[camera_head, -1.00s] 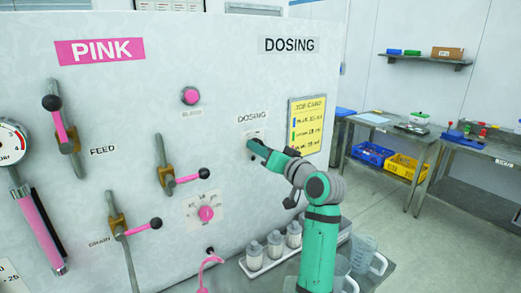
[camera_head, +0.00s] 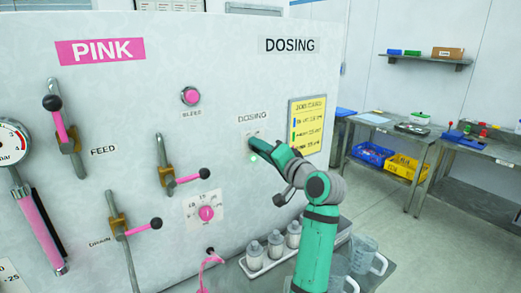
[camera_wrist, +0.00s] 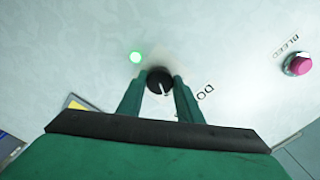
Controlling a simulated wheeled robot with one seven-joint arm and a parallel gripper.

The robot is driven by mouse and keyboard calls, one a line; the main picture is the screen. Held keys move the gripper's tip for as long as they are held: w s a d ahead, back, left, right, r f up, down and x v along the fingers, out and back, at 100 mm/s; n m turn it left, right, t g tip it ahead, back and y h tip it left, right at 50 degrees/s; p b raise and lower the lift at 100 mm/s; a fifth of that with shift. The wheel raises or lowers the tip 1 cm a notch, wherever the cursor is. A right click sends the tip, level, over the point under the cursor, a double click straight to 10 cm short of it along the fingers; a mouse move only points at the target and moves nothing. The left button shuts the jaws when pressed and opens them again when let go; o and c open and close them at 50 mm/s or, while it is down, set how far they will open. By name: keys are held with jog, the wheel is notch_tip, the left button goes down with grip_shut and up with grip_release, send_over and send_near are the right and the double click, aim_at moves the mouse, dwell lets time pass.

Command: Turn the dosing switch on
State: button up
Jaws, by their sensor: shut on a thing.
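The dosing switch (camera_wrist: 159,81) is a round black knob with a pale pointer line, on the white panel under the small DOSING label. In the wrist view my gripper (camera_wrist: 159,90) has its two green fingers closed on either side of the knob. In the head view my gripper (camera_head: 255,146) hides most of the switch.
The yellow job card (camera_head: 307,125) is on the panel right of the switch. The pink bleed button (camera_head: 190,96), a pink dial (camera_head: 206,213) and several black-knobbed levers are to the left. White bottles (camera_head: 274,243) and clear jugs (camera_head: 364,254) stand below my arm.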

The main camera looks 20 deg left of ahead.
jog(key=o, duration=1)
jog(key=shift+o, duration=0.2)
jog(key=v, duration=1)
jog(key=shift+s+d, duration=0.25)
jog(key=shift+d, duration=0.05)
